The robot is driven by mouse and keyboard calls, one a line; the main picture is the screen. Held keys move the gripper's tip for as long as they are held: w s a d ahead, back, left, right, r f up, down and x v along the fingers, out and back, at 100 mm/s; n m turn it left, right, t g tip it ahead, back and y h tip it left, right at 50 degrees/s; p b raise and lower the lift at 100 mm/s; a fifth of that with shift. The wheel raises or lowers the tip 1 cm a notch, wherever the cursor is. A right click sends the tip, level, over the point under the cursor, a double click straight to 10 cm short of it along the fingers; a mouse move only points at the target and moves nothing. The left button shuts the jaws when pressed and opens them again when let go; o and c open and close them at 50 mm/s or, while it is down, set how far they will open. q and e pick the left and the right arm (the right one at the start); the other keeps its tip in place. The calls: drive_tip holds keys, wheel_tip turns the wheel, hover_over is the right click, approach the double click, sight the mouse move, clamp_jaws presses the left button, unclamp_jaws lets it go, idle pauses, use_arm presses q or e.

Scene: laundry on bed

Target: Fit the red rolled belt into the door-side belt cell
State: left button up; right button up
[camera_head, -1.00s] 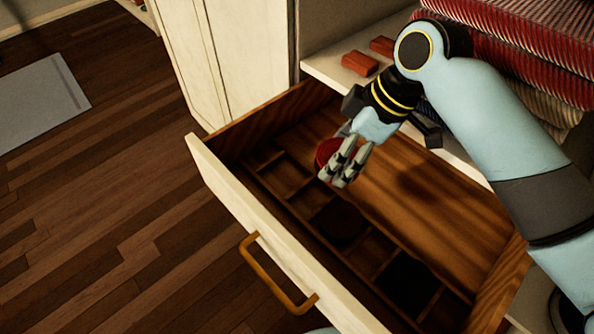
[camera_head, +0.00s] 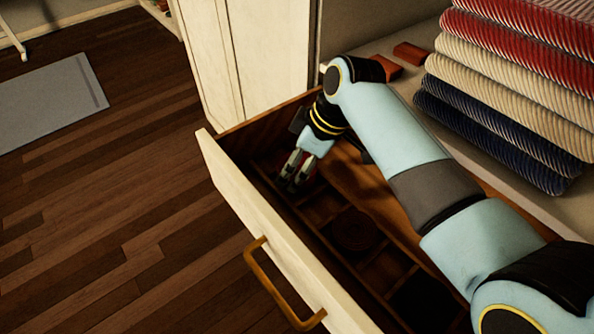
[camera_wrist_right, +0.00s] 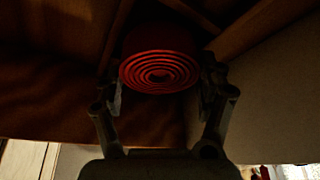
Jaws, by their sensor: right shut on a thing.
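The red rolled belt (camera_wrist_right: 160,72) sits between the fingers of my right gripper (camera_wrist_right: 160,90) in the right wrist view, its spiral end facing the camera. In the head view my right gripper (camera_head: 292,180) is shut on it, low inside the open drawer at the far end of the cell row, nearest the pale door panels. The belt is mostly hidden there behind the fingers. Wooden dividers show just beyond the belt in the wrist view; I cannot tell whether it touches the cell floor. My left gripper is not in view.
A dark rolled belt (camera_head: 355,230) lies in a middle cell of the drawer (camera_head: 262,205). Pale doors (camera_head: 255,60) stand beyond the drawer. Folded corduroy stacks (camera_head: 510,90) and small reddish blocks (camera_head: 410,53) lie on the shelf at right.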

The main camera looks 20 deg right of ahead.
wheel_tip(320, 180, down, 2)
drive_tip(key=shift+f, duration=0.1)
drive_tip(key=o, duration=1.3)
drive_tip(key=p+v, duration=0.3)
drive_tip(key=v, duration=0.9)
drive_tip(key=shift+w+r, duration=0.1)
drive_tip(key=shift+r, duration=0.1)
